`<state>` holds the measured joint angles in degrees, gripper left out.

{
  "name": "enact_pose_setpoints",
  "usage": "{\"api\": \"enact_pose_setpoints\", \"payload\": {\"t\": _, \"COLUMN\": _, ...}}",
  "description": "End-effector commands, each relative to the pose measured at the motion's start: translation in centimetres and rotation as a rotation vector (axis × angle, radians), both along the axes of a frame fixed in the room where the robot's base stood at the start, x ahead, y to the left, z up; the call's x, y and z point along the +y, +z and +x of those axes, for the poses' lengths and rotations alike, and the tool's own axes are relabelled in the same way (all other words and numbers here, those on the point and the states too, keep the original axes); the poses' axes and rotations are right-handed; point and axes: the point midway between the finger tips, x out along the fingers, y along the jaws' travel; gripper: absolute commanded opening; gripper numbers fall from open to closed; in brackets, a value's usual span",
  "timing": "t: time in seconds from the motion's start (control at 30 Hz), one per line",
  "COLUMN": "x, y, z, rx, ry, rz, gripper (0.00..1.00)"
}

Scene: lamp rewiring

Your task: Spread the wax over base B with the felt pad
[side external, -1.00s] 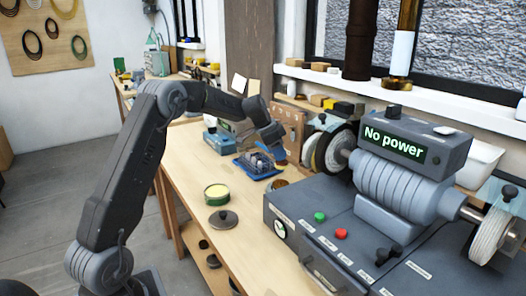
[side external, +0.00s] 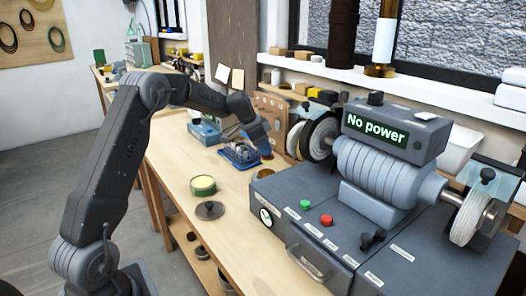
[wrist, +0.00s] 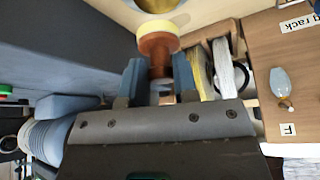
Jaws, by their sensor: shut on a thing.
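My gripper (wrist: 158,82) is shut on the felt pad (wrist: 157,47), which has a pale yellow face and a reddish-brown handle between the blue fingers. A round, shiny, brass-coloured thing (wrist: 157,4) shows just beyond the pad at the top of the wrist view; I cannot tell if it is base B, or if the pad touches it. In the side view my gripper (side external: 262,143) is low over the bench, beside a blue tray (side external: 232,161). The pad's contact is hidden there. An open round tin (side external: 203,184) with pale yellow contents, likely the wax, stands nearer.
A dark round lid (side external: 210,210) lies by the tin. The grey polishing machine (side external: 318,245), reading "No power", fills the right, its wheel (side external: 318,137) close to my gripper. A blue box (side external: 203,132) stands behind the tray.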

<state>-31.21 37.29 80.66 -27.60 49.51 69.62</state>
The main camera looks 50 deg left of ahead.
Motion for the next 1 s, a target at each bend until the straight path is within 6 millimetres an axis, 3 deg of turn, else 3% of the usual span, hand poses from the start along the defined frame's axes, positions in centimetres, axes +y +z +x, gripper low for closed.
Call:
{"api": "enact_pose_setpoints", "payload": {"t": 0.1, "x": -0.6, "y": 2.5, "z": 0.0, "rx": -0.005, "ry": -0.001, "rz": 0.003, "gripper": 0.07}}
{"api": "enact_pose_setpoints", "payload": {"t": 0.2, "x": -0.9, "y": 3.0, "z": -0.1, "rx": -0.001, "ry": 0.000, "rz": 0.001, "gripper": 0.07}}
{"api": "enact_pose_setpoints", "payload": {"t": 1.0, "x": -0.9, "y": -2.3, "z": -0.1, "rx": 0.002, "ry": 0.001, "rz": -0.001, "gripper": 0.07}}
